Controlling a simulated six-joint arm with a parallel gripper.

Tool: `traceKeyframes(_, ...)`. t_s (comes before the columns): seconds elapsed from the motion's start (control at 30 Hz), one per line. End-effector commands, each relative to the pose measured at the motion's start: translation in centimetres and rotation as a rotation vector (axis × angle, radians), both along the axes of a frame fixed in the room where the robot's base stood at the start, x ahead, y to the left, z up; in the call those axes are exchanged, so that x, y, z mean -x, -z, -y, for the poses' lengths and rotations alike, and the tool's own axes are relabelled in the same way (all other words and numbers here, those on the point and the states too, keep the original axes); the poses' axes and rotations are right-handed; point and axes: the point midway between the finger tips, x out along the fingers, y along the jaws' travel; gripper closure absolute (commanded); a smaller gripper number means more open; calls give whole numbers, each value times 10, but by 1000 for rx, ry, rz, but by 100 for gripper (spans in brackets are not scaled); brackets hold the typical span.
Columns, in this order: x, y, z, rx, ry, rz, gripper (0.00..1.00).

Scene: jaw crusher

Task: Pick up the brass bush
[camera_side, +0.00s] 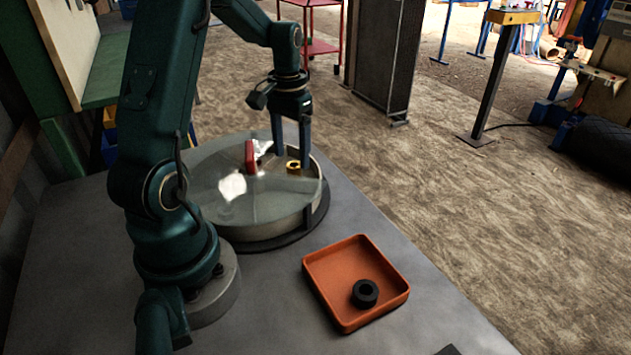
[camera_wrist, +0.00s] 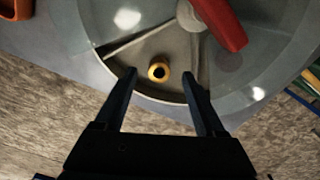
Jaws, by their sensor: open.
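The brass bush (camera_side: 293,167) is a small gold ring inside the round dish (camera_side: 275,228), near its far right rim. In the wrist view the bush (camera_wrist: 158,71) shows its dark bore upward, in a wedge-shaped opening of the clear cover (camera_wrist: 85,25). My gripper (camera_side: 292,160) is open and points down over the dish. In the wrist view its fingertips (camera_wrist: 160,75) lie left and right of the bush, with a gap on each side. Nothing is held. The exact height of the fingertips over the dish floor is hard to tell.
A red handle (camera_side: 250,157) stands on the cover left of the bush; it also shows in the wrist view (camera_wrist: 220,22). An orange tray (camera_side: 322,272) with a black ring (camera_side: 365,293) sits in front of the dish. The bench (camera_side: 80,270) is bare at left.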

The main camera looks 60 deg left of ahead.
Motion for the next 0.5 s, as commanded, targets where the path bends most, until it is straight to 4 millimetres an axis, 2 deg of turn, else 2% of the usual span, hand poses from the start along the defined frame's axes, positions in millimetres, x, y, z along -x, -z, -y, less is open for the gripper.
traceKeyframes(0.2, 1, 27, 1, 2, 1, -3, 28)
traceKeyframes(0.5, 0, 33, 1, 0, 1, 1, 28)
